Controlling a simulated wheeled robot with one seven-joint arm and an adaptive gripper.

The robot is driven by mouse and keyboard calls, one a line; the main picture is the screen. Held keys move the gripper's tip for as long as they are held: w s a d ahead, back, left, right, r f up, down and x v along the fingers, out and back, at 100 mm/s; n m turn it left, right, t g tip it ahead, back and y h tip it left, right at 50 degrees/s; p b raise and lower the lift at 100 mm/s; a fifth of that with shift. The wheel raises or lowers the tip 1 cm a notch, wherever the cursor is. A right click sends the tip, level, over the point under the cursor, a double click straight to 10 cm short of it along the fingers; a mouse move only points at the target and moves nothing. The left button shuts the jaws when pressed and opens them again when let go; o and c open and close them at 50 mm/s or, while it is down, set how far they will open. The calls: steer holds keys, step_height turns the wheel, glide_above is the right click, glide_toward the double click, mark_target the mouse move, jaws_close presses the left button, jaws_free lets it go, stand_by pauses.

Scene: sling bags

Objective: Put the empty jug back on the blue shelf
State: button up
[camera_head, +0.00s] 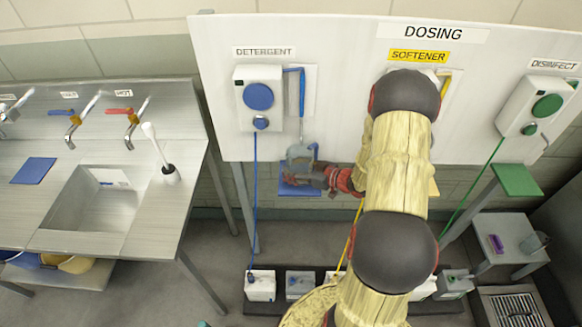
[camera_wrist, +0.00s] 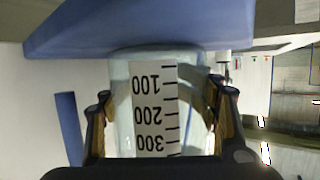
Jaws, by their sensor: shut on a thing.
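The clear jug (camera_head: 301,153) is upright at the blue shelf (camera_head: 299,189), below the detergent dispenser. My gripper (camera_head: 328,178) reaches in from the right and is shut on the jug. In the wrist view the picture is upside down: the jug (camera_wrist: 190,110) sits between my two fingers (camera_wrist: 162,115), its scale reading 100, 200 and 300. Its base end meets the edge of the blue shelf (camera_wrist: 130,25) in that view; I cannot tell whether it rests on it or is just above. No coloured liquid shows in the visible part of the jug.
A blue hose (camera_head: 254,205) hangs left of the shelf. A steel sink (camera_head: 90,208) stands left, and a green shelf (camera_head: 517,180) is at right.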

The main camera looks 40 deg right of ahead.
mark_target(309, 171)
steer(key=o, duration=1.7)
steer(key=shift+r, duration=0.1)
steer(key=shift+s+d+r, duration=0.1)
steer(key=shift+s, duration=0.1)
steer(key=p+v, duration=0.2)
steer(key=v, duration=0.9)
steer(key=shift+s+r, duration=0.1)
steer(key=shift+s, duration=0.15)
